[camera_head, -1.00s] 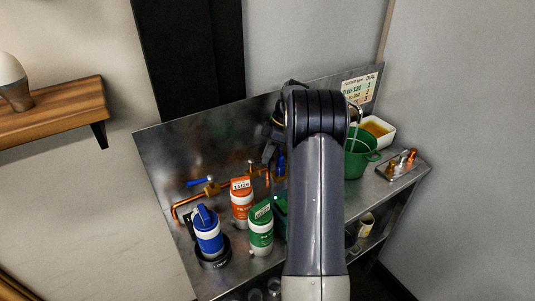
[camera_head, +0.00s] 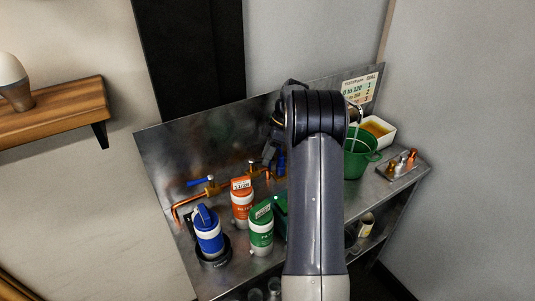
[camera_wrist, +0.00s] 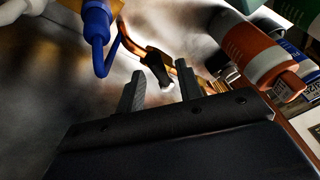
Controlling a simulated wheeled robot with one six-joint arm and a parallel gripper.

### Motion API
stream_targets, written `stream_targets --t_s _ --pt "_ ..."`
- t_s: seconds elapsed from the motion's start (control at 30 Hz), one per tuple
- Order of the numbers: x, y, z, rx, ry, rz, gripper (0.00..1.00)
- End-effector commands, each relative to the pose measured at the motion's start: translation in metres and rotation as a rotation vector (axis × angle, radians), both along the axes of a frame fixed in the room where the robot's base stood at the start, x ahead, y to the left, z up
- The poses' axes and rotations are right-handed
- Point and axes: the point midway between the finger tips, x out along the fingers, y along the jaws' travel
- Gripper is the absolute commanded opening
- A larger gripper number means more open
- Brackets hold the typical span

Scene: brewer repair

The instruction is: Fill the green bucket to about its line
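The green bucket (camera_head: 357,165) stands on the metal bench, right of my arm, which hides its left side. A curved metal spout (camera_head: 357,110) is above it, and a thin pale streak, apparently water, runs down into the bucket. The fill line and the level inside cannot be made out. My gripper (camera_wrist: 160,88) is open and empty in the wrist view, with its two fingers apart. A black-tipped lever on a copper pipe (camera_wrist: 186,72) shows just beyond the fingers. A blue valve handle (camera_wrist: 97,28) is at the upper left. My arm hides the gripper's fingertips in the head view.
Blue (camera_head: 209,232), orange (camera_head: 242,204) and green (camera_head: 261,233) canisters stand at the bench's left front. A white tray with amber contents (camera_head: 378,130) is behind the bucket. A small plate with fittings (camera_head: 398,168) lies at the right. A wooden shelf (camera_head: 60,112) is on the left wall.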

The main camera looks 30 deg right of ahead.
Motion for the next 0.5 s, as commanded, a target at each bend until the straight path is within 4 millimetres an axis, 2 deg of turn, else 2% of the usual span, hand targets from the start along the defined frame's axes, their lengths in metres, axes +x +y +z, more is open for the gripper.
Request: stream_targets --t_s 0.17,0.5 --pt "0.0 -0.004 0.008 -0.001 -0.002 -0.001 0.34" --pt "0.0 -0.031 0.065 -0.001 -0.002 -0.001 0.34"
